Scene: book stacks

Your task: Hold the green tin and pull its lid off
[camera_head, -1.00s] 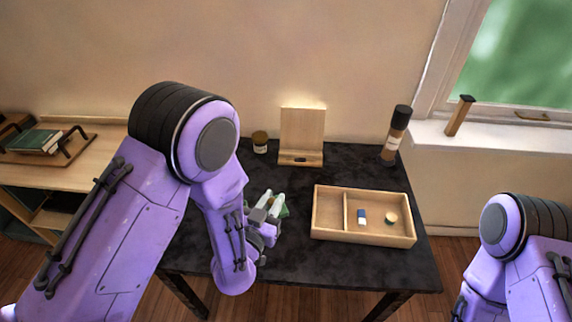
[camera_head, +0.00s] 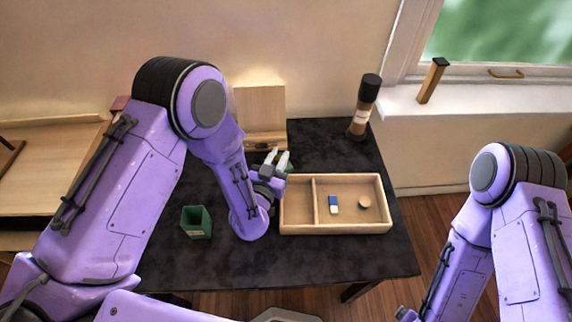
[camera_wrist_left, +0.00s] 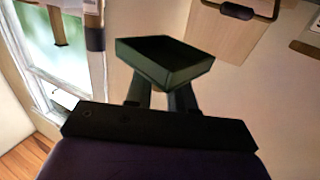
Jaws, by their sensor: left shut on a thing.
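The green tin (camera_head: 196,222) stands upright and open-topped on the dark table, left of my left forearm in the head view. My left gripper (camera_head: 277,163) is shut on the tin's green lid, near the far left corner of the wooden tray and apart from the tin. In the head view the lid is mostly hidden by the fingers. In the left wrist view the lid (camera_wrist_left: 165,61) is a shallow, dark green square piece with its hollow side showing, held between the fingertips.
The two-part wooden tray (camera_head: 296,229) holds a blue-and-white eraser (camera_head: 333,205) and a small round piece (camera_head: 364,202). A wooden stand (camera_head: 262,112) and a dark-capped bottle (camera_head: 363,105) are at the back. The table's front left is clear around the tin.

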